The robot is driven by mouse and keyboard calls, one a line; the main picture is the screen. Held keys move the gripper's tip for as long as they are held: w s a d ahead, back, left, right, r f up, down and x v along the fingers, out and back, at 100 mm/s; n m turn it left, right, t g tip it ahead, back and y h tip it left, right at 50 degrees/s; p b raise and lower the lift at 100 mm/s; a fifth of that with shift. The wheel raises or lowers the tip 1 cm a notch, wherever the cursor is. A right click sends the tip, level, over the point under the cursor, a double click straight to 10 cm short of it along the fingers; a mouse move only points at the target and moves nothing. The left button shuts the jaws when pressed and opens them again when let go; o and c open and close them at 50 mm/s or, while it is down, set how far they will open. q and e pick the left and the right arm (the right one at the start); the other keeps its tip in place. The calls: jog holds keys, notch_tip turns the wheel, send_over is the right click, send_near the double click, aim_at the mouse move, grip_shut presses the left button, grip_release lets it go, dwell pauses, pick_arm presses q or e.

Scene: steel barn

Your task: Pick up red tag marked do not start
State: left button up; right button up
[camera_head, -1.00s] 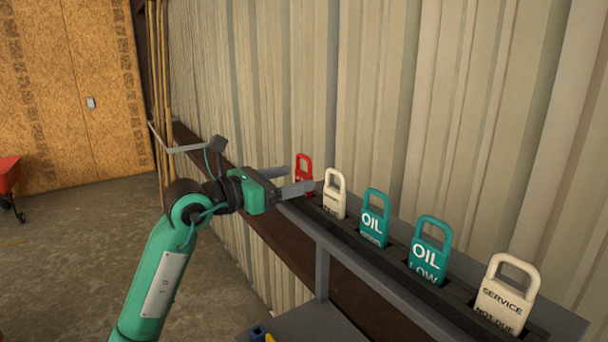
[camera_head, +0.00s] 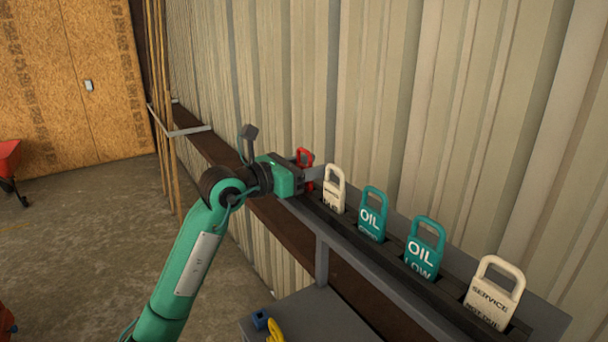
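The red tag (camera_head: 305,156) stands at the far left end of the row in the rack (camera_head: 390,262). Only its looped top and a sliver of its right side show; its lettering is hidden behind my gripper. My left gripper (camera_head: 312,176) is right at the red tag, with one finger seen to the right of it, beside the white tag. The other finger is hidden, so I cannot tell whether the fingers are closed on the tag. My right gripper is not in view.
To the right in the rack stand a white tag (camera_head: 334,188), two teal OIL tags (camera_head: 372,213) (camera_head: 425,248) and a white SERVICE tag (camera_head: 494,293). The corrugated wall (camera_head: 380,90) rises behind. A grey surface (camera_head: 315,315) below holds a blue item (camera_head: 260,320) and a yellow item (camera_head: 274,331).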

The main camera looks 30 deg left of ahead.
pick_arm(q)
jog(key=c, duration=0.4)
jog(key=shift+r, duration=0.15)
jog(key=shift+c, duration=0.2)
